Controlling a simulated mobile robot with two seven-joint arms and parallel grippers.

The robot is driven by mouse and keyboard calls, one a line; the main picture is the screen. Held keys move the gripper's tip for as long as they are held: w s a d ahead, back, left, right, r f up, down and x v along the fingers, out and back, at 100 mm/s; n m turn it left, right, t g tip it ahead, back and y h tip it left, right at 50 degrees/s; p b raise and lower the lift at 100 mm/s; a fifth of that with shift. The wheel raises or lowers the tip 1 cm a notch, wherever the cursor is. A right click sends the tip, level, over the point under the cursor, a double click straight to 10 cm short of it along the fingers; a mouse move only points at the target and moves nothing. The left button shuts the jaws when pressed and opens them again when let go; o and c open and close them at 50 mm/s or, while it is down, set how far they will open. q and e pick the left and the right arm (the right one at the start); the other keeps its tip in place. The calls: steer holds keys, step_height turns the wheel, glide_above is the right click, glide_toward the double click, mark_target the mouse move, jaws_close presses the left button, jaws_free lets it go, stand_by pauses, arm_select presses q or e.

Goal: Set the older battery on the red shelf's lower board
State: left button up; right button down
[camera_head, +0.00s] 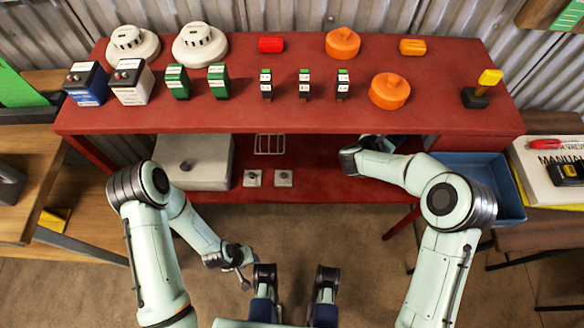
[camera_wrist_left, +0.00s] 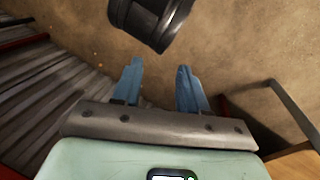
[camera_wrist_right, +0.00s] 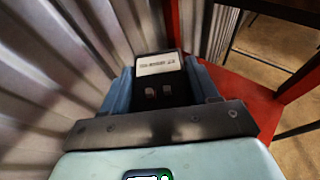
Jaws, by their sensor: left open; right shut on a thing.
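The red shelf's lower board (camera_head: 320,185) shows below its upper board (camera_head: 230,115). My right gripper (camera_wrist_right: 160,92) is shut on a dark battery (camera_wrist_right: 165,95) with a white label, too small to read surely, and two terminals. Red board lies beside it in the right wrist view. In the head view my right gripper (camera_head: 375,145) reaches under the upper board's front edge, which hides the battery. Whether it touches the lower board I cannot tell. Two batteries, blue (camera_head: 85,83) and white (camera_head: 131,81), stand on the upper board. My left gripper (camera_wrist_left: 159,82) is open and empty above the floor.
A grey box (camera_head: 195,160), a wire rack (camera_head: 269,144) and two small grey blocks (camera_head: 252,178) occupy the lower board. Smoke detectors (camera_head: 200,45), relays and orange beacons (camera_head: 389,91) stand above. A blue crate (camera_head: 490,170) is at right. Corrugated wall is behind.

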arm_select(q)
step_height(320, 180, down, 6)
steer(key=w+a+b, duration=0.2)
steer(key=b, duration=0.2)
arm_select(e)
steer(key=w+d+f+m+g+h, duration=0.1)
steer(key=w+d+m+g+h, duration=0.1)
steer(key=w+d, duration=0.25)
step_height(320, 180, up, 2)
steer(key=m+g+b, duration=0.2)
glide_above(403, 146)
steer(key=shift+h, duration=0.4)
step_height(403, 146, down, 10)
steer(key=b, duration=0.2)
steer(key=shift+d+r+b, duration=0.1)
steer(key=shift+b, duration=0.25)
arm_select(q)
steer(key=s+a+f+n+g, duration=0.1)
steer(key=s+f+g, duration=0.1)
steer(key=s+f, duration=0.4)
steer(key=s, duration=0.4)
steer(key=shift+a+f, duration=0.25)
steer(key=shift+f, duration=0.05)
arm_select(e)
steer(key=shift+c, duration=1.4)
jaws_free()
steer(key=shift+f, duration=0.2)
